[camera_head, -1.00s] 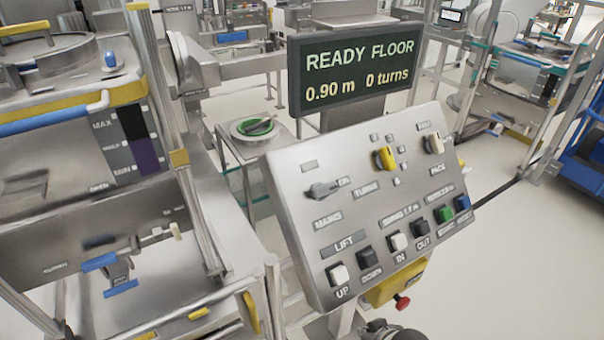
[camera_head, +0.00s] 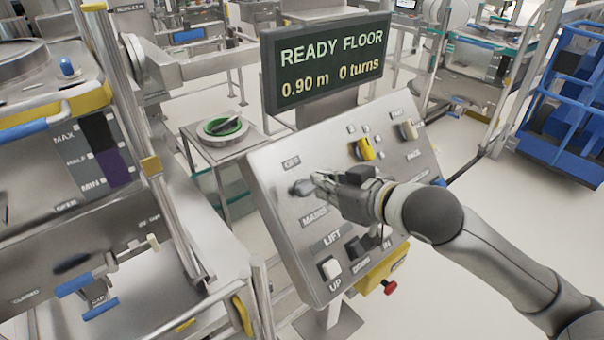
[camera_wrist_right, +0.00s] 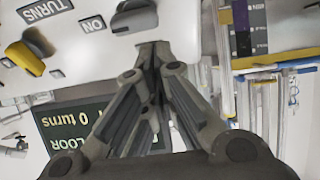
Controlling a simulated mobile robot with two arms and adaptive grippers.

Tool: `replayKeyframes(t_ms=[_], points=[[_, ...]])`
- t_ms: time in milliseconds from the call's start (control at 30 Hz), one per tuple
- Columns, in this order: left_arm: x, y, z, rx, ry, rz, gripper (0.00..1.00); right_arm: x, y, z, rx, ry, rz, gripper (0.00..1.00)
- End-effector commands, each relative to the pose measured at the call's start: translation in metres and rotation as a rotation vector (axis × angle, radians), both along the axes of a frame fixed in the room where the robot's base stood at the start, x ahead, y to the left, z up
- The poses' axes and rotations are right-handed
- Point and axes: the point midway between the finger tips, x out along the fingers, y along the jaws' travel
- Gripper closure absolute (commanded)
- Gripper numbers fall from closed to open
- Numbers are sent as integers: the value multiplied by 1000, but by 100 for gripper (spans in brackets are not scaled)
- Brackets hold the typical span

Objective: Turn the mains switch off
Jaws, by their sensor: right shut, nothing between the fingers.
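The mains switch (camera_head: 301,188) is a dark grey knob at the left of the sloped control panel (camera_head: 268,210), above the MAINS label (camera_head: 314,216). An OFF label (camera_head: 292,162) sits above it. My right gripper (camera_head: 318,180) is shut and empty at the knob's right side, covering the ON side in the head view. In the right wrist view the closed fingertips (camera_wrist_right: 152,46) are just beside the knob (camera_wrist_right: 135,17), near the ON label (camera_wrist_right: 93,24). I cannot tell whether they touch it. My left gripper is not in view.
The display (camera_head: 328,62) reads READY FLOOR, 0.90 m, 0 turns. A yellow turns knob (camera_head: 362,149) and a pale pace knob (camera_head: 407,130) are on the upper panel. LIFT buttons, including UP (camera_head: 330,268), line the bottom. A red button (camera_head: 389,287) is below.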

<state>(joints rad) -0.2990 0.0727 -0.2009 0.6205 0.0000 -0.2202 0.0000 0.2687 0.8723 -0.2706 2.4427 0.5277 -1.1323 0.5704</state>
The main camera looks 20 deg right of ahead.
Motion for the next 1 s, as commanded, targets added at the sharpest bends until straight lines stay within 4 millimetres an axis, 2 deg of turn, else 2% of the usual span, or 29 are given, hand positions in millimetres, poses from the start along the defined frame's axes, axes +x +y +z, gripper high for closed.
replayKeyframes(t_ms=[33, 100, 300, 733, 867, 1000], points=[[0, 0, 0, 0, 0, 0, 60, 3, -2, 13, 2, -24, 4, 100], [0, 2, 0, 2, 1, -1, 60, 6, -3, 26, 13, -40, 7, 100], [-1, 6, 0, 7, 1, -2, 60, 8, -4, 42, 29, -62, 13, 100], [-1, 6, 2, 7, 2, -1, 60, 12, -3, 41, 33, -60, 13, 100], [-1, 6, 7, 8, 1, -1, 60, 25, 2, 37, 36, -59, 13, 100], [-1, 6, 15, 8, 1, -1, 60, 47, 10, 29, 36, -58, 14, 100]])
